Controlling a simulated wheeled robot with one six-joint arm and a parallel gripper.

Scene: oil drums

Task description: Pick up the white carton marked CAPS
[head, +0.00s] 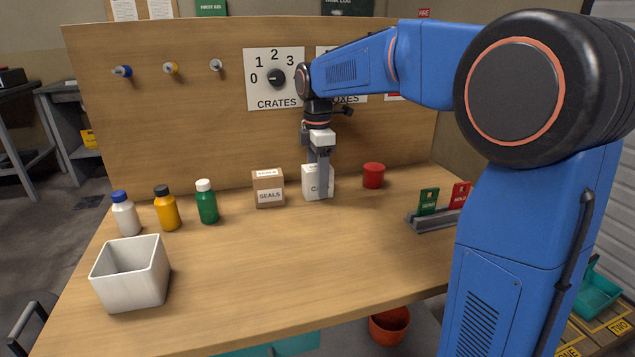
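The white carton marked CAPS (311,186) stands upright on the bench towards the back, just right of the brown SEALS carton (269,190). My gripper (323,192) points straight down in front of the white carton. Its grey finger covers part of the carton's front and the lettering, so only the start of the word shows. I see one finger clearly; the other is hidden or lined up behind it. I cannot tell whether the fingers are around the carton or touching it.
A red round container (373,176) stands right of the carton. White, yellow and green bottles (207,203) stand at the left, with an empty white bin (130,275) in front. A grey rack (436,219) with green and red cards is at the right. The front middle is clear.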

